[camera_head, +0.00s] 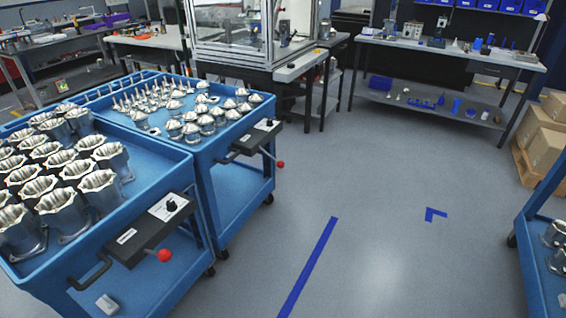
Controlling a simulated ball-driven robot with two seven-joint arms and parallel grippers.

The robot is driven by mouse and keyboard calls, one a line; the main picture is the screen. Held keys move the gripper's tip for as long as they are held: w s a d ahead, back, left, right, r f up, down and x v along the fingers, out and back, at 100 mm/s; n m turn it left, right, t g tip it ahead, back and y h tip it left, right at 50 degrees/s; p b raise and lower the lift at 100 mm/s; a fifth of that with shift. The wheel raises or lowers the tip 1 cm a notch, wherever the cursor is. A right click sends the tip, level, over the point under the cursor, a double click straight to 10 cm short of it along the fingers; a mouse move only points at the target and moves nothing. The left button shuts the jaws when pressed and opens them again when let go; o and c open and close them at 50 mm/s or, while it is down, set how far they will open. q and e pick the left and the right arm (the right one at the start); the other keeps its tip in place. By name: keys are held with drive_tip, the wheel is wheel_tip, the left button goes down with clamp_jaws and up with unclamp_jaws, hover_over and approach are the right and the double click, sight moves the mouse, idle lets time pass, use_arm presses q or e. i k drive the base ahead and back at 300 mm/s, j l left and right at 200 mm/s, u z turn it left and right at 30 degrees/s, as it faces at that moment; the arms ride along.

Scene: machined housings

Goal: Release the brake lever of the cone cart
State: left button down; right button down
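The cone cart (205,149) is a blue cart at left of centre. Its tray carries rows of silver cone-shaped parts (206,124) and thin pointed pieces. A black handle unit (250,138) sticks out from its right end. The brake lever (280,164) ends in a red ball, which hangs low beside the unit's right end. Whether the brake is set cannot be told. Neither of my grippers is in view.
A nearer blue cart (143,233) holds silver fluted housings (101,188) and has its own red-knobbed lever (164,255). Another blue cart (531,268) stands at the right edge. Open grey floor with blue tape (312,262) lies between. Workbenches (450,51) and boxes (546,150) stand behind.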

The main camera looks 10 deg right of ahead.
sight(281, 164)
drive_tip(key=i+l, duration=0.15)
drive_tip(key=l, duration=0.2)
drive_tip(key=i+l+u, duration=0.1)
drive_tip(key=l, duration=0.25)
drive_tip(key=i+l, duration=0.2)
drive_tip(key=l, duration=0.15)
drive_tip(key=i+l+u, duration=0.15)
drive_tip(key=l, duration=0.2)
drive_tip(key=i+l, duration=0.15)
drive_tip(key=l, duration=0.2)
drive_tip(key=i+l+u, duration=0.1)
drive_tip(key=l, duration=0.3)
drive_tip(key=i+l, duration=0.1)
drive_tip(key=l, duration=0.25)
drive_tip(key=i+l+u, duration=0.1)
drive_tip(key=i+l, duration=0.15)
drive_tip(key=i+j, duration=0.65)
drive_tip(key=i, duration=0.1)
